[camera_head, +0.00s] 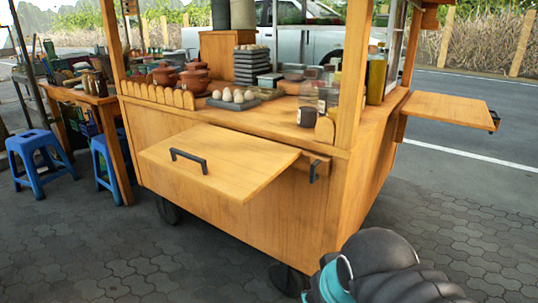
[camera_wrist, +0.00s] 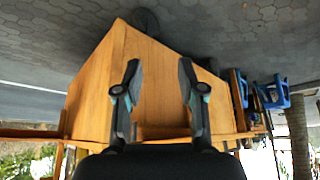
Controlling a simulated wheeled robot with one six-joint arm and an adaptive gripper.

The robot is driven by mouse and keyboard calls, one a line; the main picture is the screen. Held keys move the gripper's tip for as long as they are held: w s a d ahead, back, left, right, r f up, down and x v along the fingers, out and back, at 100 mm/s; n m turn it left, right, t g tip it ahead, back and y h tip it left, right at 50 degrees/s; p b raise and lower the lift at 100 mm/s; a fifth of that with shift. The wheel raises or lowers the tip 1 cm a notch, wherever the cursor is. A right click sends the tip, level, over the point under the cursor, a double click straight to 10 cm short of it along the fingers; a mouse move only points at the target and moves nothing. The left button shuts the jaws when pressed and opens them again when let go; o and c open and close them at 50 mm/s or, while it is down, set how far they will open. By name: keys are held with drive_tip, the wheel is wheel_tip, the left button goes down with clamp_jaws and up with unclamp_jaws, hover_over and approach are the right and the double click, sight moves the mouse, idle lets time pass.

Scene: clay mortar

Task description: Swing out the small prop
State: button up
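A wooden food cart (camera_head: 240,200) stands ahead of me. On its front, just right of the tilted-out front panel (camera_head: 215,165), a short wooden piece with a dark handle (camera_head: 314,171) sits under the counter edge; it looks like the small prop, lying close to the cart. In the wrist view, which is upside down, my gripper (camera_wrist: 160,80) is open and empty, its two dark fingers apart with the cart front (camera_wrist: 160,65) behind them. The prop is not clear in the wrist view. My dark arm shows at the bottom right of the head view.
The front panel has a black handle (camera_head: 188,160). A side shelf (camera_head: 455,108) juts out at the right. Eggs (camera_head: 233,95), pots (camera_head: 195,76) and jars (camera_head: 310,106) stand on the counter. Blue stools (camera_head: 38,160) are at the left. Paving right of the cart is clear.

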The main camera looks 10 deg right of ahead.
drive_tip(key=c, duration=0.3)
wheel_tip(320, 180, up, 16)
drive_tip(key=n+g+y+b, duration=0.2)
drive_tip(key=n+y+b, duration=0.1)
drive_tip(key=n, duration=0.6)
hover_over(315, 167)
drive_tip(key=s+d, duration=0.3)
drive_tip(key=shift+c, duration=0.2)
drive_tip(key=b+x, duration=0.2)
drive_tip(key=x, duration=1.1)
drive_tip(key=shift+s+f, duration=0.15)
drive_tip(key=shift+f, duration=0.1)
clamp_jaws()
